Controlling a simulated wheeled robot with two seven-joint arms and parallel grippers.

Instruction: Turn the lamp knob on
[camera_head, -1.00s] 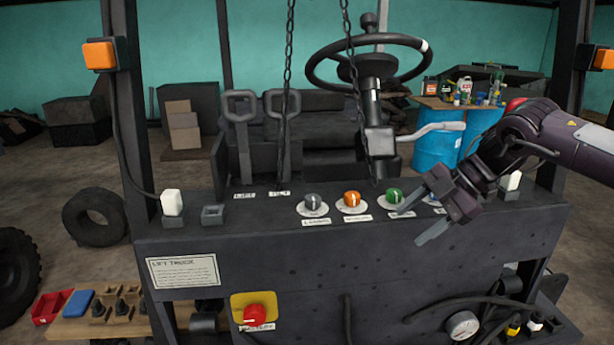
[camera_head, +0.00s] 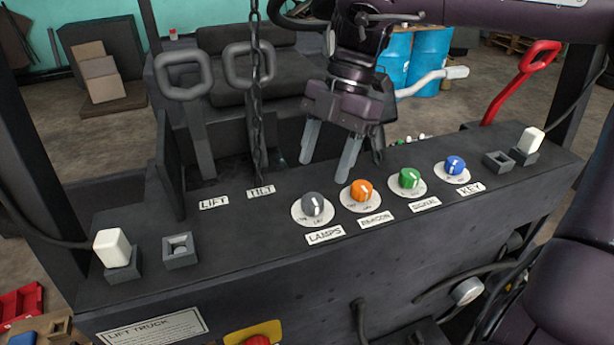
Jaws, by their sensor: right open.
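The lamp knob (camera_head: 313,204) is grey with a white pointer mark. It sits on a white round dial on the dark dashboard, above a label reading LAMPS (camera_head: 325,235). My right gripper (camera_head: 328,168) points down, with its two grey fingers apart and nothing between them. It is above and behind the lamp knob and the orange knob, apart from both as far as I can see. My left gripper is not in view.
To the right of the lamp knob are the orange knob (camera_head: 360,190), green knob (camera_head: 410,178) and blue knob (camera_head: 454,166). LIFT and TILT levers (camera_head: 185,78) and a hanging chain (camera_head: 256,90) stand at the left. White switches (camera_head: 112,247) sit at both dashboard ends. A red lever (camera_head: 522,80) rises at the right.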

